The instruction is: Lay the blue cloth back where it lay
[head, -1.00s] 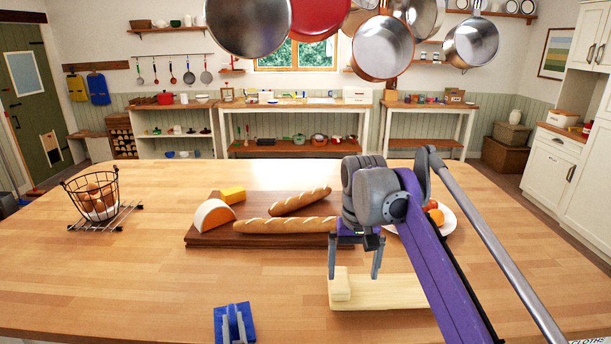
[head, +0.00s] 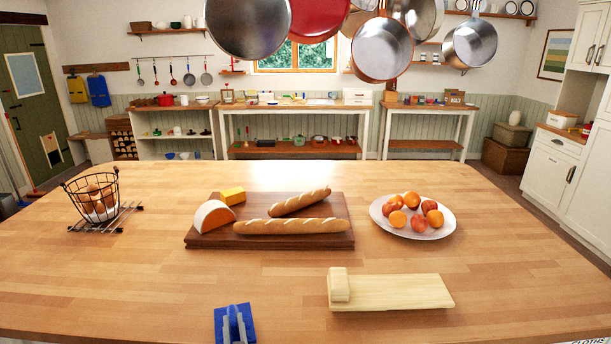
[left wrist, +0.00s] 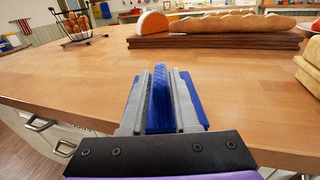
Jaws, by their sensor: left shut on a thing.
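The blue cloth (head: 220,320) is at the front edge of the wooden island top in the head view, left of centre. My left gripper (head: 234,327) is shut on it. In the left wrist view the cloth (left wrist: 159,90) stands up as a fold between the two grey fingers (left wrist: 160,108), with blue parts spreading out on both sides. Whether its underside touches the island top cannot be told. My right gripper is not in view.
A pale yellow slab with a small block on its left end (head: 400,291) lies right of the cloth. Behind are a dark board (head: 200,240) with bread and cheese, a fruit plate (head: 385,222) and a wire egg basket (head: 75,192). The front left top is clear.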

